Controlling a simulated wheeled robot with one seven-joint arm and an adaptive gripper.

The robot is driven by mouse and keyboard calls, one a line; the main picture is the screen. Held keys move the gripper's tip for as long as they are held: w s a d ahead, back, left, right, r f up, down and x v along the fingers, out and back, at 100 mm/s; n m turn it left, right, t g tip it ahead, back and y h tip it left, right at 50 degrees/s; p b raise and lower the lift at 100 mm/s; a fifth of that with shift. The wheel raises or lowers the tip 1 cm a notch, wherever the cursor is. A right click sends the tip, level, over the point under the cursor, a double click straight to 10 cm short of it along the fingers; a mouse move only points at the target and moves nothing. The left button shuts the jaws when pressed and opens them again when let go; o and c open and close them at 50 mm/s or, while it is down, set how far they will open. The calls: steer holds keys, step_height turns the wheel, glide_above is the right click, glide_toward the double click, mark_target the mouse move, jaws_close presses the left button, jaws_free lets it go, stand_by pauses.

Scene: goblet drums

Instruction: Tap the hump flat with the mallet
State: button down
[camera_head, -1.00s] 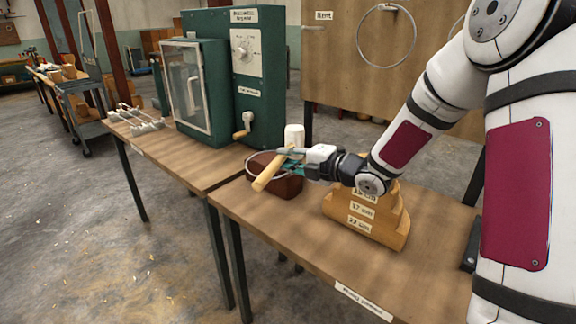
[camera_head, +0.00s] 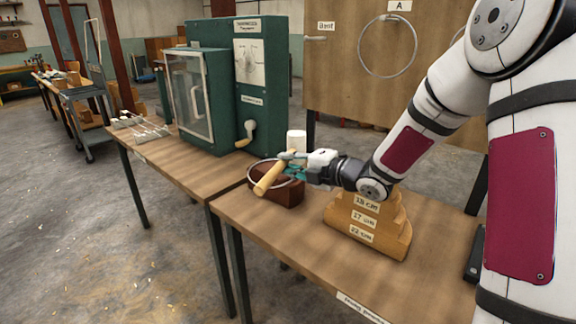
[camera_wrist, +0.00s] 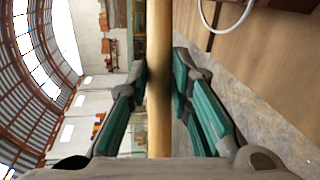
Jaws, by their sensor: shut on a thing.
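My gripper (camera_head: 294,163) is shut on the wooden handle (camera_head: 270,179) of the mallet. The white mallet head (camera_head: 296,140) shows just beyond the fingers, with the handle sloping down to the left. In the wrist view the handle (camera_wrist: 159,60) runs upright between the teal fingers (camera_wrist: 158,95). A thin pale metal ring (camera_head: 252,178) is at the dark red-brown block (camera_head: 287,194), below and behind the handle. Part of the ring also shows in the wrist view (camera_wrist: 205,20). I cannot make out a hump on it; the handle and gripper cover part of it.
A stepped wooden form (camera_head: 370,225) with size labels stands right of the block. A green machine (camera_head: 228,85) with a crank stands on the left table (camera_head: 185,160). Another ring (camera_head: 362,65) hangs on the board behind. The near table's front (camera_head: 270,225) is clear.

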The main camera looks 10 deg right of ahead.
step_height(320, 180, down, 7)
steer(key=b, duration=0.7)
step_height(320, 180, up, 6)
steer(key=p, duration=0.4)
